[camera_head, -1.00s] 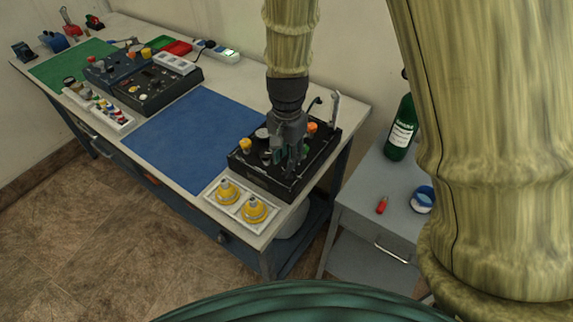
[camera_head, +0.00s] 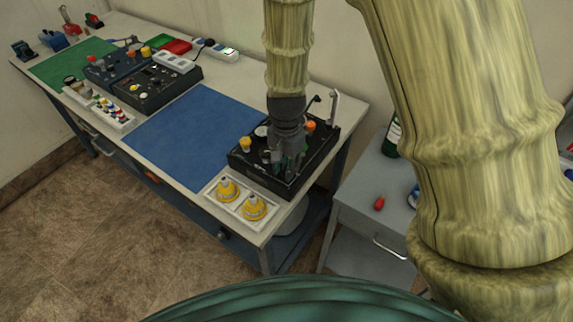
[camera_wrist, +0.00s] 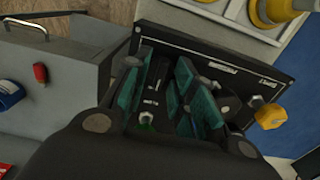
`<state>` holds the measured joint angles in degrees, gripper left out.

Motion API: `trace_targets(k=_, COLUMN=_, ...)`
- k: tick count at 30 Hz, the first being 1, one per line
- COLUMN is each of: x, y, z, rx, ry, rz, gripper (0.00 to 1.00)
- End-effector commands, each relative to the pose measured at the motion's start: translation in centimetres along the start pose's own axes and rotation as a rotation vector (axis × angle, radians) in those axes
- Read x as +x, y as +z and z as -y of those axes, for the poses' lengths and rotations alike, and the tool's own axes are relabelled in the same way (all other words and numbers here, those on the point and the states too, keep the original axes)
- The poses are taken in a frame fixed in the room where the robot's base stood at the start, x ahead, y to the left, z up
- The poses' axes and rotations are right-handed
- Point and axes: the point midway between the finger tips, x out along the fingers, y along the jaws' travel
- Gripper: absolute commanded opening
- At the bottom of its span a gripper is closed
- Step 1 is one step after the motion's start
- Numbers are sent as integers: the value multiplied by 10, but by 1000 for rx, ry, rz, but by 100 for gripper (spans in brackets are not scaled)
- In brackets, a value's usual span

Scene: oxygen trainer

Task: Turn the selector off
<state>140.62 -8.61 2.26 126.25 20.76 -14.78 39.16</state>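The black trainer panel (camera_head: 262,180) lies at the right end of the workbench, and its edge fills the upper middle of the wrist view (camera_wrist: 262,78). My gripper (camera_head: 287,160) points down over the panel, close to its face. In the wrist view its teal finger pads (camera_wrist: 163,90) stand apart with a gap between them, and I see nothing held. A dark round knob (camera_wrist: 229,106) shows just right of the fingers. I cannot tell which control is the selector or its setting; the fingers hide part of the panel. A yellow knob (camera_wrist: 270,116) sits further right.
A white tray with yellow fittings (camera_head: 240,205) stands in front of the panel. An orange knob (camera_head: 310,126) and an upright grey post (camera_head: 333,108) are near my gripper. A blue mat (camera_head: 195,135) lies clear to the left. A grey cabinet (camera_head: 365,205) stands right.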

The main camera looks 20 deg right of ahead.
Motion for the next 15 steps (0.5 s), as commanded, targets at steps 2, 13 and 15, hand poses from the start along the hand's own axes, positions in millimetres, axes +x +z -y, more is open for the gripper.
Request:
trace_targets(k=2, x=0, y=0, z=0, rx=0, ry=0, rz=0, gripper=6)
trace_targets(k=13, x=0, y=0, z=0, rx=-13, ry=0, rz=0, gripper=0)
trace_targets(k=15, x=0, y=0, z=0, rx=-29, ry=1, rz=0, gripper=0)
